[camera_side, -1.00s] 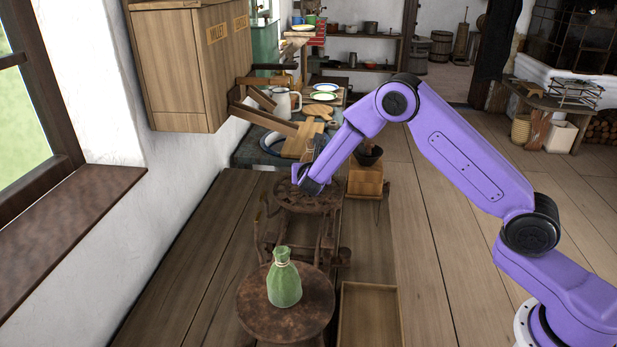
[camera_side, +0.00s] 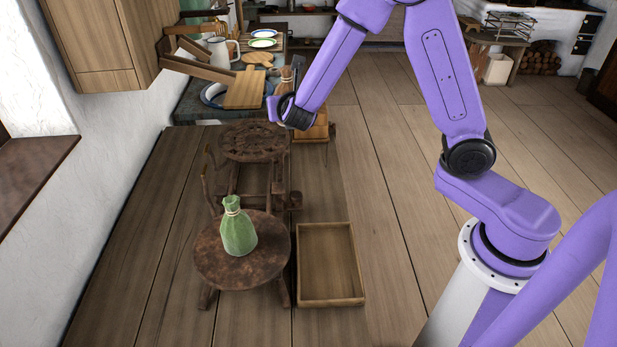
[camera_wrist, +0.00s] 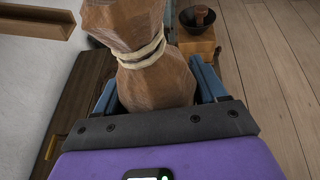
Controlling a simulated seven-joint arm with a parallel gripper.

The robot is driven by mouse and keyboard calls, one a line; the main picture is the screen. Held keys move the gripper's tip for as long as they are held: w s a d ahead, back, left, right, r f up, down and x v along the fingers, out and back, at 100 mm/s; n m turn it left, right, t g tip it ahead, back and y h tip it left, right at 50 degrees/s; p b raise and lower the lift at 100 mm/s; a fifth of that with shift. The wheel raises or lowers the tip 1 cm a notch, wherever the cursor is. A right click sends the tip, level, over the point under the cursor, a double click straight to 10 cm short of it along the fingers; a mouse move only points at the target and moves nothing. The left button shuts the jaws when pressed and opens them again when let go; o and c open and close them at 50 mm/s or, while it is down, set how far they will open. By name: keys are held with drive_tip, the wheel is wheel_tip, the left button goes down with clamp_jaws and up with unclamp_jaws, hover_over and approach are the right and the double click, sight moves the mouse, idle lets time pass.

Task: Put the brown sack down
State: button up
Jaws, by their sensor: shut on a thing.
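My gripper (camera_side: 279,106) is shut on the brown sack (camera_wrist: 155,80), which stands upright between the blue fingers in the wrist view, with a pale cord tied round its neck. In the side view my gripper is near the right back edge of a dark round stool (camera_side: 252,143), and the sack is mostly hidden by my arm. I cannot tell its height above any surface. A green sack (camera_side: 239,232) with a tied neck stands on the nearer round stool (camera_side: 213,262).
An empty shallow wooden tray (camera_side: 329,301) lies on the floor right of the near stool. A wooden box (camera_wrist: 197,45) with a dark bowl (camera_wrist: 197,18) is beyond my gripper. A counter with a cutting board (camera_side: 244,90) and jug is behind. The floor at right is open.

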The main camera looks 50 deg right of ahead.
drive_tip(key=s+a+f+n+t+y, duration=0.2)
drive_tip(key=s+a+f+n+y, duration=0.15)
drive_tip(key=s+a+f, duration=0.5)
drive_tip(key=n+y, duration=0.6)
hover_over(321, 260)
wheel_tip(321, 260, down, 7)
drive_tip(key=shift+m+t, duration=0.25)
drive_tip(key=shift+t, duration=0.05)
drive_tip(key=shift+f, duration=3.35)
drive_tip(key=shift+f, duration=0.1)
drive_tip(key=o, duration=0.9)
drive_tip(key=shift+f, duration=0.1)
drive_tip(key=shift+o, duration=0.8)
